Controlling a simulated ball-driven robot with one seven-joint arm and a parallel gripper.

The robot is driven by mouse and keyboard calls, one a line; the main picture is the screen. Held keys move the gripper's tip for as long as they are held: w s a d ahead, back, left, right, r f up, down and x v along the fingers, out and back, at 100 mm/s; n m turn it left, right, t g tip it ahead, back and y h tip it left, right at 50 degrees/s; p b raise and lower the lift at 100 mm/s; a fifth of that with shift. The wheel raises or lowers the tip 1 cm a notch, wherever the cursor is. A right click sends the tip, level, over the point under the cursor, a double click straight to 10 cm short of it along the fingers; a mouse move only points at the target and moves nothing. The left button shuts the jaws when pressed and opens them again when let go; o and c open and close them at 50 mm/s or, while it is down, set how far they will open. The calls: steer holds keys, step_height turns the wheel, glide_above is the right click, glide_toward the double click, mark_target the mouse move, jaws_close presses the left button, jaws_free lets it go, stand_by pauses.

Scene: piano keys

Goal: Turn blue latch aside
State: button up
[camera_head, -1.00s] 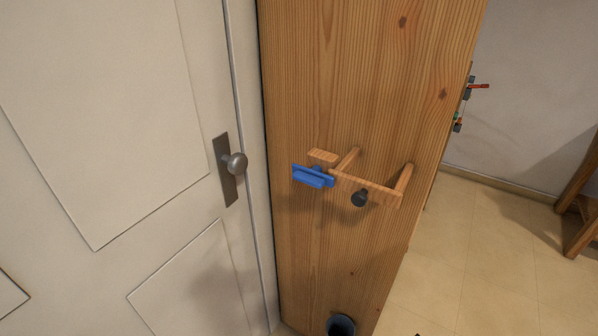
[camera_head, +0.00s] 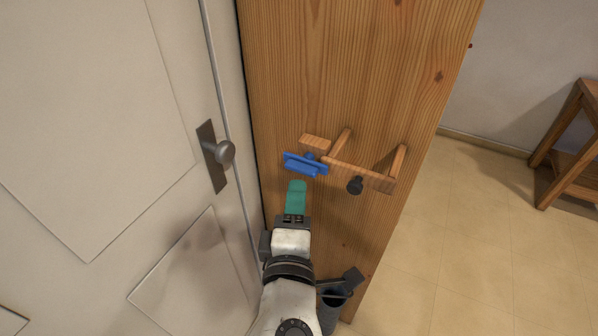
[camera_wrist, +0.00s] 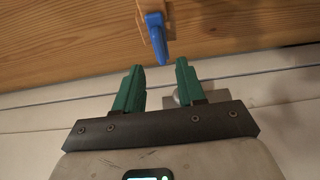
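The blue latch (camera_head: 305,165) is a short bar at the left end of a small wooden bracket (camera_head: 362,175) on the tall wooden panel (camera_head: 340,80). It looks roughly level, sloping slightly down to the right. In the wrist view the blue latch (camera_wrist: 156,38) points toward me, just beyond the fingertips. My gripper (camera_head: 296,185) has green fingers and is just below the latch in the head view, apparently apart from it. In the wrist view my gripper (camera_wrist: 158,70) is open, with nothing between its fingers.
A pale door (camera_head: 90,130) with a metal handle (camera_head: 220,155) stands close on the left. A dark cup-like holder (camera_head: 331,308) is low on the panel. A wooden stool (camera_head: 575,150) stands at right on open floor.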

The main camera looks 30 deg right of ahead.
mark_target(300, 173)
steer(key=p+x, duration=0.1)
steer(key=x, duration=0.5)
jaws_close()
stand_by(0.3)
